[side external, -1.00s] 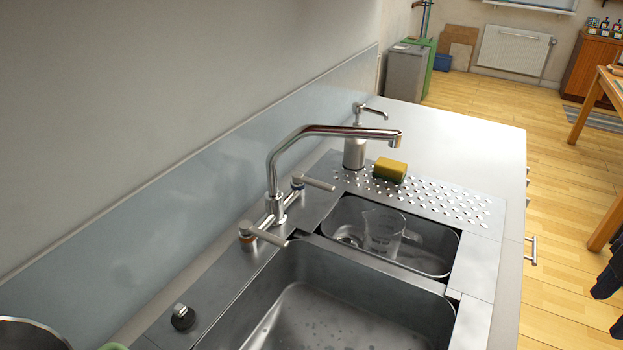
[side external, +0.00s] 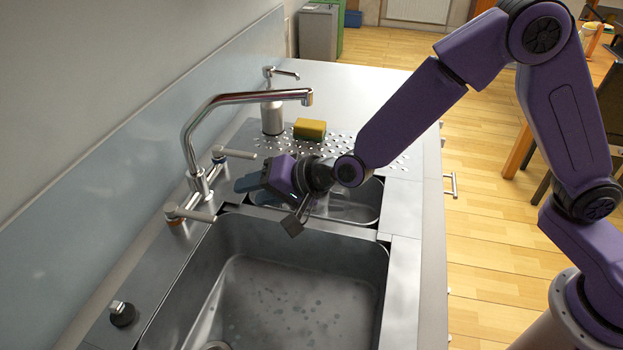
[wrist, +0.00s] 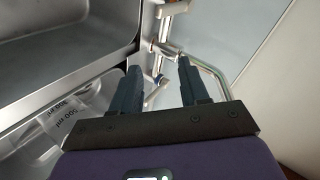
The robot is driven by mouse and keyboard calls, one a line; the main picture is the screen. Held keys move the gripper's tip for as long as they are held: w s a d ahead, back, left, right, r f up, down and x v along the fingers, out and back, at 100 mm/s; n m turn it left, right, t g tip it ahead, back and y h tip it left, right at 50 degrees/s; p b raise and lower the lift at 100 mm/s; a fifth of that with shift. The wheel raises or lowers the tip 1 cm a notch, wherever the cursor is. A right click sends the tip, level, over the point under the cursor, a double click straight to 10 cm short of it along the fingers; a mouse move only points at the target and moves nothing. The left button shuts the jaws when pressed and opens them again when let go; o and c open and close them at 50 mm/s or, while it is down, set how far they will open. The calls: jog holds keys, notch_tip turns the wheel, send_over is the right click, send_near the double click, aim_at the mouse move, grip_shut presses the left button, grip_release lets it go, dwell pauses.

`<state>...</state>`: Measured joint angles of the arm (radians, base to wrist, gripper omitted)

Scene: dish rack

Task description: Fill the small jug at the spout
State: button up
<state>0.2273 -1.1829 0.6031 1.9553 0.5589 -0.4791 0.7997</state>
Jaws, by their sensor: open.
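The clear measuring jug (wrist: 50,128) with printed ml marks shows at the lower left of the wrist view. In the side view my gripper and forearm hide most or all of it in the small basin (side external: 345,212).
Two lever handles (side external: 190,213) flank the tap base, one close to my gripper's fingers. The large sink (side external: 290,285) is empty in front. A soap dispenser (side external: 271,108) and yellow sponge (side external: 310,129) stand behind the small basin. The far counter (side external: 350,90) is clear.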

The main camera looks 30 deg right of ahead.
aim_at(242, 152)
jog(key=w+f+m+t+h, duration=0.1)
jog(key=w+m, duration=0.1)
jog(key=w, duration=0.1)
jog(key=w+f+m+t+h, duration=0.1)
jog(key=w+m+t, duration=0.1)
jog(key=w, duration=0.1)
jog(key=w+f+m+t, duration=0.1)
jog(key=w+m+t, duration=0.1)
jog(key=w+m, duration=0.1)
jog(key=shift+d+f+h, duration=0.1)
jog(key=shift+f+h, duration=0.3)
jog(key=w+d+m+t+h, duration=0.1)
jog(key=w+d+f+m+t+h, duration=0.1)
jog(key=m+h, duration=0.1)
jog(key=d+f+m+t+h, duration=0.1)
jog(key=m, duration=0.1)
jog(key=shift+w+d+f+t, duration=0.15)
jog(key=shift+w+d+t, duration=0.2)
jog(key=shift+w+t, duration=0.05)
jog(key=shift+c, duration=0.6)
jog(key=shift+w, duration=4.5)
